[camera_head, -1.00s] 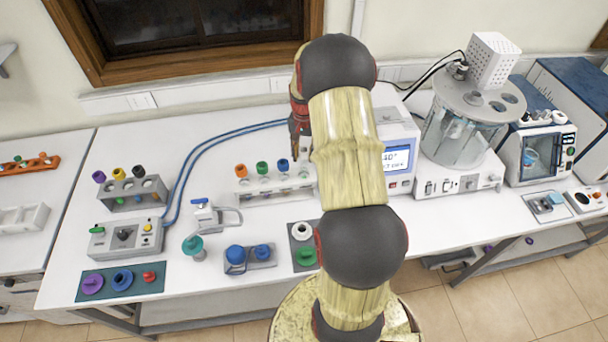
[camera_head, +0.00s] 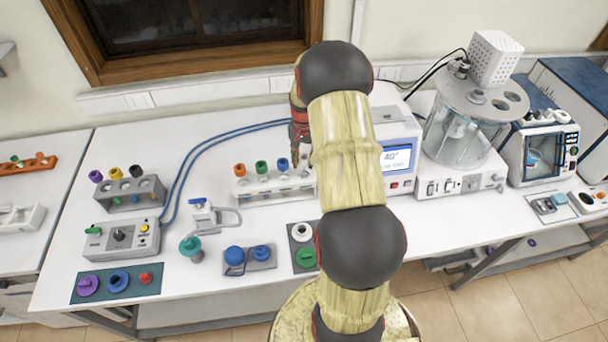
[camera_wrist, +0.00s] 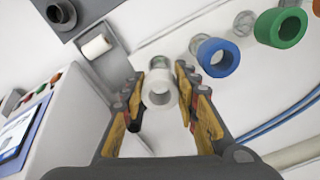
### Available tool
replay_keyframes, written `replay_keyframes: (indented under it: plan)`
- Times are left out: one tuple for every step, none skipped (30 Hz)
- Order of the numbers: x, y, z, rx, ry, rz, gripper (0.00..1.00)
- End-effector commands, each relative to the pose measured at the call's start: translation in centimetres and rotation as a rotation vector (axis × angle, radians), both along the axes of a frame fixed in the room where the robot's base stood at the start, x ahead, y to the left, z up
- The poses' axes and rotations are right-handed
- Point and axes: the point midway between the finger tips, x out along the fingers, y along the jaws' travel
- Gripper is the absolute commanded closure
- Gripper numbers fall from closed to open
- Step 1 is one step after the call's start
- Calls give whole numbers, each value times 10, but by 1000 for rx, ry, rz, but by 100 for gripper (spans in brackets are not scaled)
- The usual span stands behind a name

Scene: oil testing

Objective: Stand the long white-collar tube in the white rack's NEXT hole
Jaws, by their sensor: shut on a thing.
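My gripper (camera_wrist: 160,100) is shut on the long white-collar tube (camera_wrist: 160,88), with the white collar between the fingertips in the wrist view. In the head view my gripper (camera_head: 300,137) is over the right part of the white rack (camera_head: 262,197), partly behind my arm. The rack holds tubes with an orange collar (camera_head: 239,170), a green collar (camera_head: 262,167) and a blue collar (camera_head: 283,164). In the wrist view the blue collar (camera_wrist: 218,57) and green collar (camera_wrist: 280,27) are beside the held tube. The tube's lower end and the hole beneath are hidden.
A grey rack (camera_head: 130,200) with purple, yellow and black collars stands left. A clamp stand (camera_head: 205,215) and blue-capped items (camera_head: 235,256) lie in front. A boxy instrument with a screen (camera_head: 398,157) stands close right of my gripper. Blue hoses (camera_head: 215,140) run behind.

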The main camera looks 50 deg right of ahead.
Motion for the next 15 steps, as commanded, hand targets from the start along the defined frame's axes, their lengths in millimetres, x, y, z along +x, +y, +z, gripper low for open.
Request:
replay_keyframes:
  plan:
    - [0, 0, 0, 0, 0, 0, 100]
    - [0, 0, 0, 0, 0, 0, 100]
    - [0, 0, 0, 0, 0, 0, 100]
    - [0, 0, 0, 0, 0, 0, 100]
    - [0, 0, 0, 0, 0, 0, 100]
    - [0, 0, 0, 0, 0, 0, 100]
    - [0, 0, 0, 0, 0, 0, 100]
    - [0, 0, 0, 0, 0, 0, 100]
    - [0, 0, 0, 0, 0, 0, 100]
    - [0, 0, -1, 0, 0, 0, 100]
    - [0, 0, -1, 0, 0, 0, 100]
    - [0, 0, -2, 0, 0, 0, 100]
    - [0, 0, -3, 0, 0, 0, 100]
    - [0, 0, -4, 0, 0, 0, 100]
    - [0, 0, -5, 0, 0, 0, 100]
